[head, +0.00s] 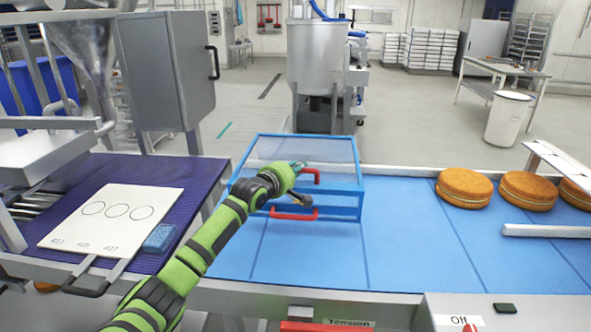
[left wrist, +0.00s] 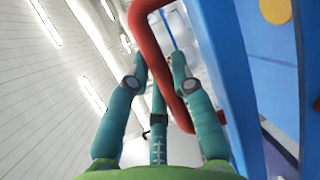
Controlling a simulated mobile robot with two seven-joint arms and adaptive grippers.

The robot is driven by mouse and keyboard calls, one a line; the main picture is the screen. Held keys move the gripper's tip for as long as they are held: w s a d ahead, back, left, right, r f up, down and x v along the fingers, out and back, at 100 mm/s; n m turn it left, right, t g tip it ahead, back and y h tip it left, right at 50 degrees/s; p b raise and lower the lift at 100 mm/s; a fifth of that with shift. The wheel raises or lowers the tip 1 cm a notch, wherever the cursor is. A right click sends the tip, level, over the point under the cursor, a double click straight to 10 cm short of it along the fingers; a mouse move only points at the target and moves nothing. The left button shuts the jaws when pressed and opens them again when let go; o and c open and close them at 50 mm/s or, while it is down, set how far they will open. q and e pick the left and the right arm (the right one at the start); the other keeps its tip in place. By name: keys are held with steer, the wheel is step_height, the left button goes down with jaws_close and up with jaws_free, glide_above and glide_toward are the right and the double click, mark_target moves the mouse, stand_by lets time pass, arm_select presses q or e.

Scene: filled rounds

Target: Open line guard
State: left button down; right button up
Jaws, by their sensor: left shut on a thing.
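The line guard (head: 340,195) is a clear box with a blue frame standing over the blue conveyor belt. It has an upper red handle (head: 316,173) and a lower red handle (head: 293,214) on its near side. My left gripper (head: 297,169) is at the upper handle, its teal fingers partly hidden by the green wrist. In the left wrist view the red handle (left wrist: 160,70) passes between the fingers of my left gripper (left wrist: 158,75), which is shut on it, beside the blue frame (left wrist: 222,70). The guard looks closed. My right gripper is out of view.
Round brown cakes (head: 465,187) sit on the belt at right, near metal side rails (head: 545,231). A white board with circles (head: 105,222) and a blue sponge (head: 159,238) lie at left. A control box (head: 475,312) marked Off is at front right.

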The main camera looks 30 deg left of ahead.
arm_select(q)
steer(key=w+a+r+p, duration=0.2)
steer(key=w+r+p, duration=0.1)
steer(key=r, duration=0.7)
steer(key=w+a+r+p, duration=0.1)
steer(key=w+r+p, duration=0.2)
steer(key=r, duration=0.7)
steer(key=shift+w+a+p, duration=0.35)
steer(key=shift+w+a, duration=0.05)
steer(key=shift+w, duration=0.6)
steer(key=c, duration=1)
jaws_free()
steer(key=shift+c, duration=0.2)
steer(key=shift+w+a+f, duration=0.1)
steer(key=shift+w+f, duration=0.05)
steer(key=shift+f, duration=0.25)
